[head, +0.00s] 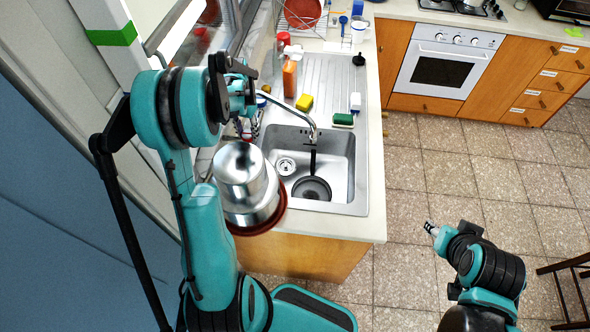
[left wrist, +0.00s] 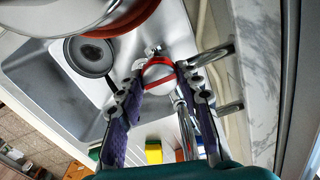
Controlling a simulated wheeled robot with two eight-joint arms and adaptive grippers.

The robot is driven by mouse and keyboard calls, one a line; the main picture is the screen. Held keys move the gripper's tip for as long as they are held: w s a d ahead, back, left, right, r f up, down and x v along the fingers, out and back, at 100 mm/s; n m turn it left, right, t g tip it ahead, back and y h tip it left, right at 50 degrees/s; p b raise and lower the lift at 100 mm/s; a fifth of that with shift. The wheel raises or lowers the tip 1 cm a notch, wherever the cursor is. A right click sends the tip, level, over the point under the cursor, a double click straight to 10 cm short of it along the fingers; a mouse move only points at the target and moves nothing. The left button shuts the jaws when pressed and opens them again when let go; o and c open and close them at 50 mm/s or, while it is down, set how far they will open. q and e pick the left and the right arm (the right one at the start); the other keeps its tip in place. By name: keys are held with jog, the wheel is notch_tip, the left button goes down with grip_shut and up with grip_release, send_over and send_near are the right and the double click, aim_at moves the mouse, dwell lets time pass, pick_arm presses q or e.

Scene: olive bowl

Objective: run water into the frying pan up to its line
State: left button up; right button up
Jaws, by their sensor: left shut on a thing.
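The dark frying pan (head: 312,188) lies in the steel sink (head: 345,170), its handle pointing toward the back. The pan also shows in the left wrist view (left wrist: 90,57). The tap spout (head: 290,109) arches over the sink from the left, its end near the pan's handle; I see no clear water stream. My left gripper (head: 246,95) is at the tap's base. In the left wrist view its fingers (left wrist: 160,76) are shut on a round, red-ringed part, apparently the tap handle (left wrist: 158,72). The pan's line is too small to see. My right gripper (head: 431,229) hangs over the floor, away from the counter.
Stacked steel pots (head: 240,178) on a red-brown dish (head: 262,222) stand left of the sink, beside my left arm. A yellow sponge (head: 305,102), a green sponge (head: 343,119) and bottles stand behind the sink. The floor at right is open, with a dark wooden chair (head: 575,285).

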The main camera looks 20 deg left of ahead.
dwell(0.3)
pick_arm(q)
jog(key=shift+f+n+b, duration=0.1)
jog(key=shift+n+b, duration=0.3)
jog(key=shift+n, duration=0.8)
jog(key=n, duration=0.3)
dwell(0.9)
